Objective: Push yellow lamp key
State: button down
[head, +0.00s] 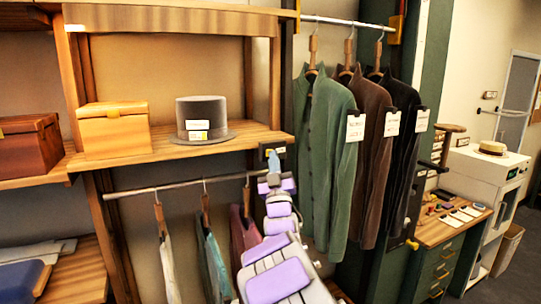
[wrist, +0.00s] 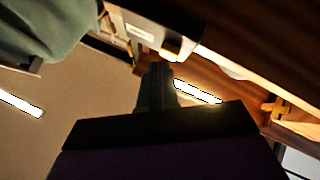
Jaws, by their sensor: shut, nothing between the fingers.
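My arm with purple pads reaches up from the bottom of the head view. My gripper (head: 274,162) is at its far end, just below a small dark box (head: 265,150) on the shelf's front edge. No yellow key can be made out on that box at this size. In the wrist view my gripper's dark fingers (wrist: 157,80) are shut and empty. Their tips are close to a pale labelled box (wrist: 140,30) with a small cream-yellow part (wrist: 172,54) at its lower edge, which may be the lamp key. I cannot tell whether they touch.
The wooden shelf (head: 165,152) holds a grey top hat (head: 202,115) and a tan box (head: 113,128). A rail (head: 140,190) with hung clothes runs below. Dark shirts and a green shirt (head: 325,155) hang close to the right of my gripper.

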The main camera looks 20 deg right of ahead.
jog(key=shift+w, duration=0.15)
dwell(0.3)
jog(key=shift+w, duration=0.2)
jog(key=shift+s, duration=0.1)
jog(key=shift+s+b, duration=0.3)
jog(key=shift+s, duration=0.05)
dwell(0.4)
jog(key=s+b, duration=0.2)
jog(key=s, duration=0.4)
dwell(0.6)
